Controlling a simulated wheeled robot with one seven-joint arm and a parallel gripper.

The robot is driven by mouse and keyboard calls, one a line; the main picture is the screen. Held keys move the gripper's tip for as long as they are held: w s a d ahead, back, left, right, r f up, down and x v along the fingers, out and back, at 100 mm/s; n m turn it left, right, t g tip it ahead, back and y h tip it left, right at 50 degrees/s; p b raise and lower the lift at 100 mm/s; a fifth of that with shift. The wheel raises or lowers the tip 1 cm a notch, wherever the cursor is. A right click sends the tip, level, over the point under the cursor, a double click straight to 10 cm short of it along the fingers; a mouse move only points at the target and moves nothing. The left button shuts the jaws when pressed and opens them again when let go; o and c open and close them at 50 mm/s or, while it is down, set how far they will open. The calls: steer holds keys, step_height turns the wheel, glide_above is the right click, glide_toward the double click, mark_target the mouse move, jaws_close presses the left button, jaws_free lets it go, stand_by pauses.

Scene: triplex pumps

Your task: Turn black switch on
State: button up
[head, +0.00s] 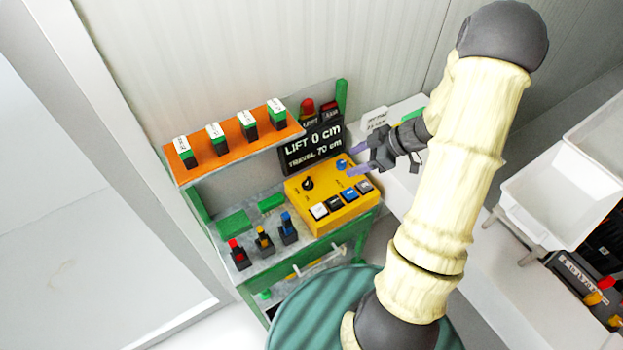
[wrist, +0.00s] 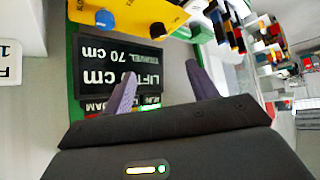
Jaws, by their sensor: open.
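A yellow control box (head: 325,190) sits on the green bench. On its top are a black rotary knob (head: 307,183), a blue knob (head: 342,164) and a row of white, black and blue push buttons, including a black one (head: 335,202). I cannot tell which black control is the named switch. The wrist view shows the black knob (wrist: 156,30) and the blue knob (wrist: 105,18) at the top. My gripper (head: 357,159) is open and empty, with purple fingers just right of the blue knob. In the wrist view its fingers (wrist: 158,86) point toward a black display.
The black display (head: 312,147) reading "LIFT 0 cm" stands behind the box. An orange shelf (head: 235,145) with several black-green switches is at the left. Red, yellow and blue levers (head: 263,240) stand on the bench. White bins (head: 550,195) are at the right.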

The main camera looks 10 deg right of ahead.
mark_target(308, 181)
steer(key=shift+w+f, duration=0.1)
steer(key=shift+f, duration=0.05)
steer(key=p+x, duration=0.1)
steer(key=x, duration=1.6)
steer(key=shift+a+p, duration=0.1)
steer(key=shift+p, duration=0.25)
steer(key=c, duration=1)
